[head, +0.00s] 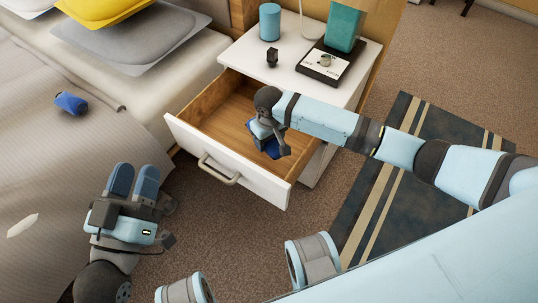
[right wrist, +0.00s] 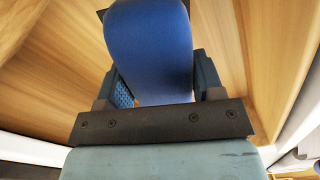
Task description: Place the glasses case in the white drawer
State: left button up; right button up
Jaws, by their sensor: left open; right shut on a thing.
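The white drawer (head: 230,165) is pulled out of the nightstand, and its wooden inside shows. My right gripper (head: 267,140) reaches down into the right part of the drawer. It is shut on the blue glasses case (right wrist: 150,50), which sits between its two fingers in the right wrist view. In the head view only a dark blue bit of the case shows below the gripper. I cannot tell if the case touches the drawer floor. My left gripper (head: 133,180) is open and empty, low at the left beside the bed.
The white nightstand (head: 290,58) carries a blue cup (head: 270,22), a small black item (head: 272,57), a teal lamp (head: 344,30) and a black-and-white box (head: 326,64). A small blue roll (head: 71,103) lies on the bed. The drawer's left part is empty.

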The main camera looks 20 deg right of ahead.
notch_tip(320, 180, down, 8)
jog(key=b, duration=0.2)
jog(key=shift+r+b, duration=0.25)
jog(key=shift+b, duration=0.1)
pick_arm(q)
jog(key=f+g, duration=0.1)
jog(key=f, duration=0.1)
jog(key=f+g, duration=0.1)
jog(key=f, duration=0.2)
jog(key=shift+w+d, duration=0.2)
jog(key=shift+r, duration=0.1)
pick_arm(e)
jog(key=o, duration=1)
jog(key=shift+f, duration=0.1)
notch_tip(320, 180, up, 10)
jog(key=p, duration=0.4)
jog(key=shift+r+p, duration=0.4)
jog(key=shift+r, duration=0.15)
pick_arm(q)
jog(key=shift+t+y, duration=0.4)
jog(key=shift+t, duration=0.4)
jog(key=shift+s+a+r, duration=0.1)
jog(key=shift+a+r, duration=0.15)
jog(key=shift+r, duration=0.8)
jog(key=shift+a+r, duration=0.25)
jog(key=shift+r, duration=0.8)
pick_arm(e)
jog(key=shift+r, duration=0.6)
